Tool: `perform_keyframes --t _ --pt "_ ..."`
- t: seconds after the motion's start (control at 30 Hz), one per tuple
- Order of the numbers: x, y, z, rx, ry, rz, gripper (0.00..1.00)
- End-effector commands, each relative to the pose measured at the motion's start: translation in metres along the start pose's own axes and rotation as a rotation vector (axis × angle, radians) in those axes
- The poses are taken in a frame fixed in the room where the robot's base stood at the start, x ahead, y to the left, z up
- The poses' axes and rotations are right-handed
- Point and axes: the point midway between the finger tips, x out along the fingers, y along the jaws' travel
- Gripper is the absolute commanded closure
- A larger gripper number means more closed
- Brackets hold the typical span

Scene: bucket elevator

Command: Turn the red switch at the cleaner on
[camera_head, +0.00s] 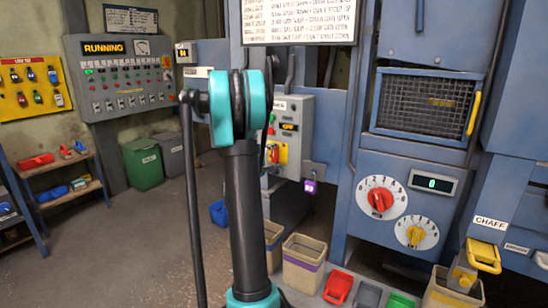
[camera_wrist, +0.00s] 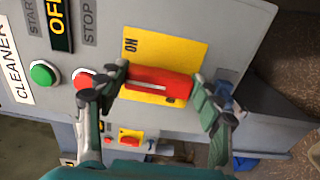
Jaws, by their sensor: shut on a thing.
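The cleaner's grey control box (camera_head: 299,112) stands behind my arm in the head view, with its display reading OFF. The red switch (camera_head: 273,153) on its yellow plate (camera_head: 283,154) shows partly beside my arm there. In the wrist view the red switch (camera_wrist: 155,84) is a long bar lying nearly across the picture on the yellow plate (camera_wrist: 170,50), which carries the word ON. My gripper (camera_wrist: 161,82) has one finger at each end of the bar and is shut on it. The gripper is mostly hidden behind my arm in the head view.
In the wrist view a green button (camera_wrist: 43,74) and a red button (camera_wrist: 84,80) sit beside the switch, close to the left finger. Another red switch (camera_wrist: 129,138) on a yellow plate shows lower down. Bins (camera_head: 303,262) stand on the floor right of my arm.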

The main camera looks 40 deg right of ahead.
Motion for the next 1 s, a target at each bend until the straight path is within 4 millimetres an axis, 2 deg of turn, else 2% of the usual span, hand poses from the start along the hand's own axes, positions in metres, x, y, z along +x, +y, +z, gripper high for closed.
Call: perform_keyframes --t 0.37,0.4,0.53,0.87,1.0 --pt "0.000 -0.001 0.002 0.006 -0.003 -0.002 0.64" --pt "0.000 -0.001 0.002 0.006 -0.003 -0.002 0.31" --pt "0.000 -0.001 0.001 0.006 -0.002 -0.002 0.15" --pt "-0.001 0.000 0.000 0.004 -0.001 -0.001 0.14" --pt "-0.011 0.000 -0.001 0.004 0.002 -0.001 0.14"
